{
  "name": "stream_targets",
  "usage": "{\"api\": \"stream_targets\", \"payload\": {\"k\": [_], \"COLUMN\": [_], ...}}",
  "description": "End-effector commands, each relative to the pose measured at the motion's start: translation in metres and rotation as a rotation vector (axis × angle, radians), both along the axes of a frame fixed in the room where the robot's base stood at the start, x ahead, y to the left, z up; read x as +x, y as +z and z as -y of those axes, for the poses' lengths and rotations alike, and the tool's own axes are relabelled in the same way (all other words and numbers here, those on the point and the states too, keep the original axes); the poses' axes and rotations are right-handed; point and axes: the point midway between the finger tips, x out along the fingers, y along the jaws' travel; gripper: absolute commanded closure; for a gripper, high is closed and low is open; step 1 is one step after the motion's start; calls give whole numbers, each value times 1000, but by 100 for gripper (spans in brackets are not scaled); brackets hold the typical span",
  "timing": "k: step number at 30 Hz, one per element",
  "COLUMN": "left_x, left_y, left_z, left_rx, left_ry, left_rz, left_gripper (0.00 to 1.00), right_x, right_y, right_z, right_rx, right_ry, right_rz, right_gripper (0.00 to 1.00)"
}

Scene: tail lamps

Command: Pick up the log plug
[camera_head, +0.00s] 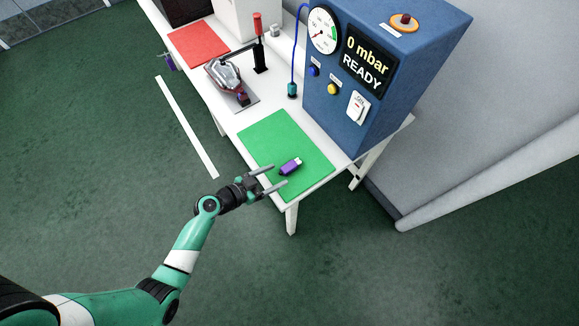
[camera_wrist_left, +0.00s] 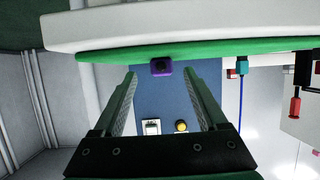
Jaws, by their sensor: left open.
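The log plug (camera_head: 290,166) is a small purple block with a pale end, lying on the green mat (camera_head: 268,137) near the table's front corner. My left gripper (camera_head: 278,175) is open and empty, with its two fingers pointing at the plug from the left. In the left wrist view the purple plug (camera_wrist_left: 161,67) shows between and just beyond the fingertips, with its dark end face toward me. The fingers do not appear to touch it. My right gripper is not in view.
A blue cabinet (camera_head: 385,75) with gauge, display and switches stands behind the green mat. A blue cable runs to a teal connector (camera_head: 292,90) beside it. A red and grey tail lamp (camera_head: 225,77), a red-handled clamp (camera_head: 258,40) and a red mat (camera_head: 198,42) lie farther back.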

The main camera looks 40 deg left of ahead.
Motion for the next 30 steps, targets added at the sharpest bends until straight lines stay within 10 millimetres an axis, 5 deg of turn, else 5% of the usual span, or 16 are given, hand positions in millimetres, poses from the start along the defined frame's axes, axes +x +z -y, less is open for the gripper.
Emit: {"api": "stream_targets", "payload": {"k": [7,15,27,30], "left_x": [40,43,43,43], "left_y": [-9,-10,-10,-10], "left_z": [4,4,4,4], "left_rx": [0,0,-1,-1], "left_ry": [-3,-1,-1,-1], "left_rz": [1,0,1,1], "left_gripper": [25,25,97,100], "right_x": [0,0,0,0], "right_y": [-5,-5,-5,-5], "right_z": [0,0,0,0], "right_rx": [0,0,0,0], "right_ry": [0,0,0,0], "right_rz": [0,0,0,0], "right_gripper": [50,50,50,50]}}
